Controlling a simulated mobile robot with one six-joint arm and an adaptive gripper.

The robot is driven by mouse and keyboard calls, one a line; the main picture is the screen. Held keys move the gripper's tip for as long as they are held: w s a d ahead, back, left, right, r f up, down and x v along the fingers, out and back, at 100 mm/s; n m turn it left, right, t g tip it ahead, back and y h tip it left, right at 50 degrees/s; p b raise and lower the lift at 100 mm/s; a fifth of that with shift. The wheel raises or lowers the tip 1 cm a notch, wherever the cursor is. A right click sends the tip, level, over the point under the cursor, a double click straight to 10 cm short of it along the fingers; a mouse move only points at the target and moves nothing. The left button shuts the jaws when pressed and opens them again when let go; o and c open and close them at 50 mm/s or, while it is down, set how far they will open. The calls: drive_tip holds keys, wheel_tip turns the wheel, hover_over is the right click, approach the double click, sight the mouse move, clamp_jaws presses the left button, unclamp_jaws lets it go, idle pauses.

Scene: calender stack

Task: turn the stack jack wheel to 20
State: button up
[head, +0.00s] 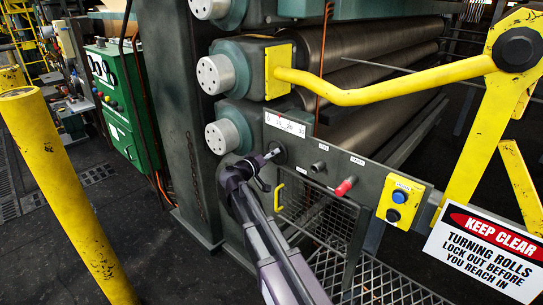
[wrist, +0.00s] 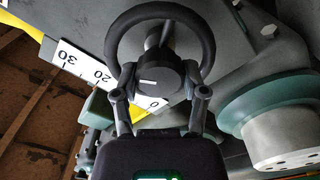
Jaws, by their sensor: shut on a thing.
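The stack jack wheel (wrist: 208,45) is a black ring with a dark round hub (wrist: 155,80) that carries a short white mark. My gripper (wrist: 158,96) is shut on the wheel, with one finger at each side of the hub. In the head view my gripper (head: 262,168) reaches the wheel (head: 279,152) on the dark panel, and partly hides it. A white number scale (wrist: 85,66) beside the wheel shows 30, 20 and 0; part of it is hidden behind the hub. The scale (head: 285,124) is above the wheel in the head view. I cannot read its pointer.
Large rolls (head: 370,40) lie behind the panel. A yellow lever arm (head: 390,93) crosses above it. A red knob (head: 345,187) and a yellow button box (head: 400,201) are right of the wheel. A yellow post (head: 65,190) stands left, with open floor beside it.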

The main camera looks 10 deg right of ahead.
drive_tip(key=n, duration=0.5)
drive_tip(key=shift+w+n, duration=0.15)
drive_tip(key=shift+n, duration=0.15)
drive_tip(key=n, duration=1)
drive_tip(key=shift+n, duration=0.4)
drive_tip(key=n, duration=0.5)
drive_tip(key=shift+d+n, duration=0.1)
drive_tip(key=shift+n, duration=0.2)
drive_tip(key=n, duration=1)
drive_tip(key=shift+n, duration=0.4)
drive_tip(key=n, duration=1)
drive_tip(key=shift+n, duration=0.3)
